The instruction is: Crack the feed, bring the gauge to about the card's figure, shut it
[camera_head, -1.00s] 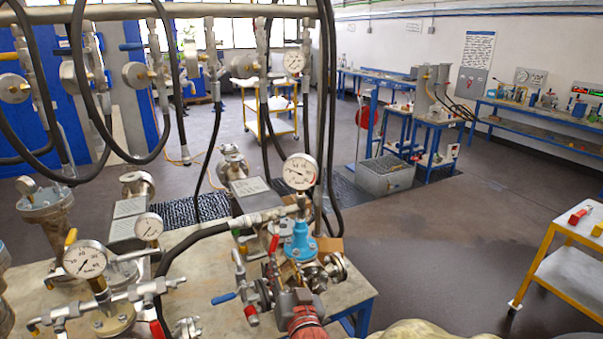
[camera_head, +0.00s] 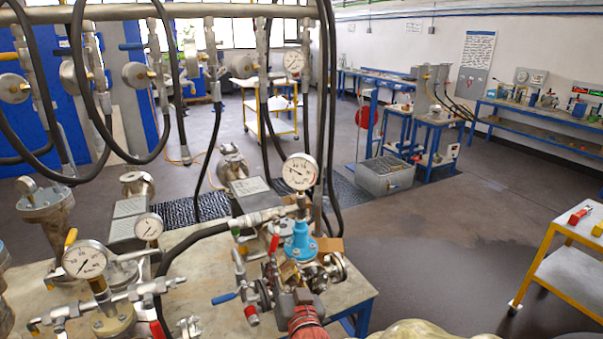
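A white dial gauge (camera_head: 300,172) stands upright above a blue fitting (camera_head: 300,243) on the vessel at the bench's right end. Its figures are too small to read. A red lever (camera_head: 274,243) sits just left of the blue fitting, and a blue-handled valve (camera_head: 224,298) is lower left. A grey block with a red ribbed sleeve, seemingly my gripper (camera_head: 292,291), reaches up from the bottom edge among the valves. Its fingers are hidden in the clutter, so I cannot tell what it touches.
Another gauge (camera_head: 85,260) and a smaller one (camera_head: 149,227) stand on the left vessels. Black hoses (camera_head: 331,110) hang from the overhead pipe (camera_head: 170,11) around the bench. A trolley (camera_head: 567,270) stands at right. The floor between is clear.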

